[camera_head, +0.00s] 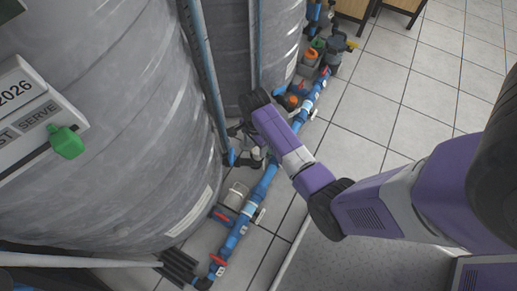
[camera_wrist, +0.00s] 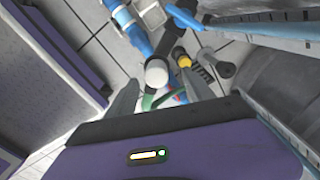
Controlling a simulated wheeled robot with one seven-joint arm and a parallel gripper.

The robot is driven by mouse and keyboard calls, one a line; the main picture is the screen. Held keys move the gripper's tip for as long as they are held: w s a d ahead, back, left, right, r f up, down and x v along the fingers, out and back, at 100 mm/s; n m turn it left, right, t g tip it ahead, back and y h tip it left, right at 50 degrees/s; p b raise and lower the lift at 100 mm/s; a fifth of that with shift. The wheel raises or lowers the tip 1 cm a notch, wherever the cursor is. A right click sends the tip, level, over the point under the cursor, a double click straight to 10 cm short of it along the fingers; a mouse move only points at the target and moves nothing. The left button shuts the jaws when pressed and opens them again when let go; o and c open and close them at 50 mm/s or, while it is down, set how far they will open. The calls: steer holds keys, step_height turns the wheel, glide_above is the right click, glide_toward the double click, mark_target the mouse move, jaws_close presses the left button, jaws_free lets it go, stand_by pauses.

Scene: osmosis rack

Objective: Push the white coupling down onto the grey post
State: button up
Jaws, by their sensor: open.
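A round white part (camera_wrist: 157,73), which looks like the white coupling, is seen nearly end-on in the wrist view. My gripper (camera_wrist: 160,84) is open, with a grey finger on either side of the white part. I cannot tell whether either finger touches it. The grey post cannot be made out under it, so I cannot tell how the two fit. In the head view my gripper (camera_head: 241,133) is low beside the tanks, partly hidden by my wrist, and a small whitish part (camera_head: 258,154) shows just below it.
Large grey tanks (camera_head: 110,110) stand close on the left. A blue pipe run (camera_head: 265,182) with red-handled valves (camera_head: 219,260) lies along their foot. A dark grey fitting (camera_wrist: 226,69) and a yellow-ringed part (camera_wrist: 184,61) are close to the right finger. Tiled floor (camera_head: 400,100) is clear at upper right.

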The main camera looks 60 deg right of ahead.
mark_target(257, 151)
steer(key=f+b, duration=0.1)
steer(key=f, duration=0.2)
steer(key=f+b, duration=0.1)
steer(key=f, duration=0.1)
steer(key=shift+s+f+b, duration=0.1)
steer(key=shift+s+b, duration=0.2)
steer(key=shift+s, duration=0.05)
steer(key=shift+c, duration=0.2)
steer(key=shift+a, duration=0.1)
jaws_close()
step_height(257, 151, up, 20)
steer(key=p, duration=0.7)
